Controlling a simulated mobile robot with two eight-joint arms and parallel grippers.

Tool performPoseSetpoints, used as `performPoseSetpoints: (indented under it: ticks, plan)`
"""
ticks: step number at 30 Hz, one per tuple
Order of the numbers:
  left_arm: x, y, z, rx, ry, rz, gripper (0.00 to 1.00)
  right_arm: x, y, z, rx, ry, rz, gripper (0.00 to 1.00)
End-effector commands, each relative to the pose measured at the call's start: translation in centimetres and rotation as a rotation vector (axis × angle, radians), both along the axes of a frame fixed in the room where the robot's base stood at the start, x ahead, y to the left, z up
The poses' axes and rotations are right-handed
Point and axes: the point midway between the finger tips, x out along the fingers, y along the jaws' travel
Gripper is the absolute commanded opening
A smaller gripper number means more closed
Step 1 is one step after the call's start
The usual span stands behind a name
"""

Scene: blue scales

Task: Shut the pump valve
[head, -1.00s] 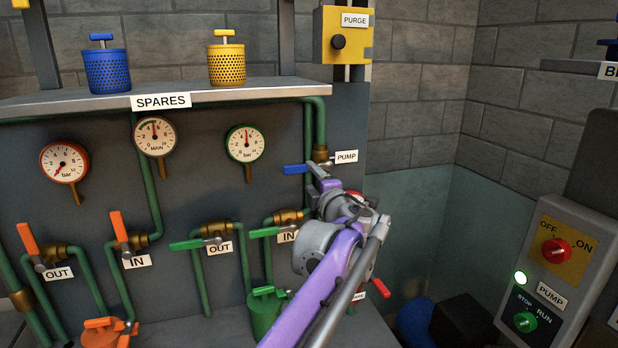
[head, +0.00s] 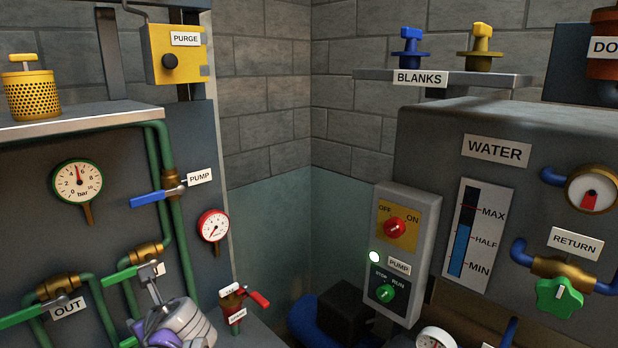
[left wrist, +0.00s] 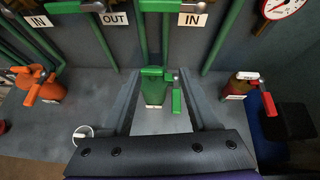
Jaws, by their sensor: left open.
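The pump valve is a brass body (head: 171,183) on a vertical green pipe beside the PUMP label (head: 200,177) in the head view. Its blue lever (head: 150,198) lies nearly level, across the pipe, pointing left. My left gripper shows at the bottom of the head view (head: 150,283), below and apart from the valve, partly cut off. In the left wrist view its two fingers (left wrist: 158,75) are spread and empty, with a green pot (left wrist: 154,88) visible between them. The pump valve does not show in the left wrist view. My right gripper is not in view.
A red-rimmed gauge (head: 214,226) sits right of the valve. Below it stands a small red-handled valve (head: 240,300). Green-levered valves (head: 145,254) are at lower left. A pump switch box (head: 402,255) with a lit green lamp stands right. The space before the blue lever looks clear.

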Motion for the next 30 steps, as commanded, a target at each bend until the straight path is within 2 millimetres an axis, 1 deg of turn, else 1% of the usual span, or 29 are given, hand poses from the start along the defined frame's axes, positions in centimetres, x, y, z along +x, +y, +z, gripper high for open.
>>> performPoseSetpoints:
  ticks: [1,3,5,6,8,9,11,12,15,18,21,24,30]
  plan:
    - [-2.1,-0.6,-2.1,-0.162,-0.083,0.094,0.6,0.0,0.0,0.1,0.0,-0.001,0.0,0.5]
    - [-4.8,-1.7,-5.0,-0.394,-0.199,0.245,0.6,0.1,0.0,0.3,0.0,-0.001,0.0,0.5]
    - [-7.0,-2.9,-7.4,-0.588,-0.291,0.387,0.6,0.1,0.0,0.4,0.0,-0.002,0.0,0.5]
    - [-8.5,-3.7,-9.1,-0.714,-0.349,0.488,0.6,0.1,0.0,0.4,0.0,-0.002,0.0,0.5]
    - [-10.7,-5.1,-11.4,-0.897,-0.429,0.651,0.6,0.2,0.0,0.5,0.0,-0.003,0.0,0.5]
    - [-12.2,-6.0,-12.9,-1.013,-0.477,0.765,0.6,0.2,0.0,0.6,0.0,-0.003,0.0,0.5]
    - [-14.2,-7.5,-15.1,-1.174,-0.54,0.941,0.6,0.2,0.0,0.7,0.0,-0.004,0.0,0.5]
    - [-15.5,-8.5,-16.3,-1.268,-0.576,1.057,0.6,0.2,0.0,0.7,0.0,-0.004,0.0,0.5]
    - [-18.1,-10.7,-18.9,-1.457,-0.643,1.322,0.6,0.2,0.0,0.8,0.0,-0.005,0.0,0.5]
    - [-19.8,-12.3,-20.6,-1.574,-0.68,1.526,0.6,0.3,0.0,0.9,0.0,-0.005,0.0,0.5]
    - [-20.8,-13.2,-21.5,-1.631,-0.697,1.647,0.6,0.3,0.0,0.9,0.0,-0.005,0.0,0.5]
    - [-21.1,-13.5,-21.8,-1.652,-0.702,1.693,0.6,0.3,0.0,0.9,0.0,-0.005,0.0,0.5]
    - [-21.0,-13.5,-21.7,-1.653,-0.705,1.696,0.6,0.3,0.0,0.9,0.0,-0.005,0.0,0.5]
